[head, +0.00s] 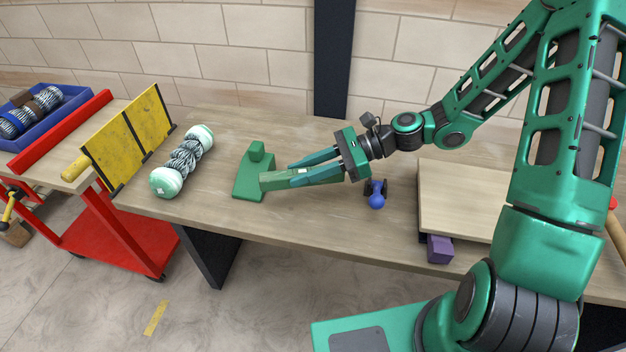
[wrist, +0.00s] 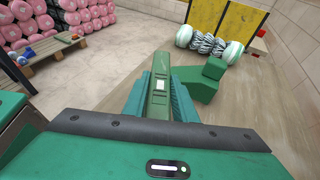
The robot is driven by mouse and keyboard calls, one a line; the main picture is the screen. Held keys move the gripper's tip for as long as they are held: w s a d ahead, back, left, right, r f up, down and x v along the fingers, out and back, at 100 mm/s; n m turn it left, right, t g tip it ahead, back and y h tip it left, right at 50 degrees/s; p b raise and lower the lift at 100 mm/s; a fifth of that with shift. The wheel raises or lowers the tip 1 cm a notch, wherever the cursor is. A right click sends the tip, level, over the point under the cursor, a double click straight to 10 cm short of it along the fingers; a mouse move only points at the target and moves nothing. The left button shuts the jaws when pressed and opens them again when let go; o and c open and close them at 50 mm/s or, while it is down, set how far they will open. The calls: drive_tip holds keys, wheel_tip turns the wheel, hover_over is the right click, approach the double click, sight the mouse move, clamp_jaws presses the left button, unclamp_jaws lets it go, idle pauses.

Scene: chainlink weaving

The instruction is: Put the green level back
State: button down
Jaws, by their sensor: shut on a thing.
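The green level (head: 273,179) is a dark green bar with a small pale window; it also shows in the wrist view (wrist: 159,75). My gripper (head: 292,175) is shut on it, one finger along each side, with its far end sticking out past the fingertips. A green base plate with an upright block (head: 246,183) lies on the workbench at that far end; in the wrist view this holder (wrist: 205,88) is right of the level. The level's end overlaps the plate's right edge in the head view. I cannot tell whether they touch.
A white-capped coil roll (head: 182,162) lies left of the holder, before a yellow panel (head: 128,136). A blue ball-ended object (head: 376,199) is beneath my wrist. A raised wooden board (head: 460,200) with a purple block (head: 439,249) is at right.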

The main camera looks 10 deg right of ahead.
sight(313, 191)
drive_tip(key=w+d+f, duration=0.2)
drive_tip(key=d, duration=0.1)
drive_tip(key=shift+w+f, duration=0.25)
drive_tip(key=shift+w, duration=0.15)
drive_tip(key=shift+f, duration=2)
drive_tip(key=c, duration=1.5)
unclamp_jaws()
drive_tip(key=shift+o, duration=0.2)
drive_tip(key=v, duration=1.2)
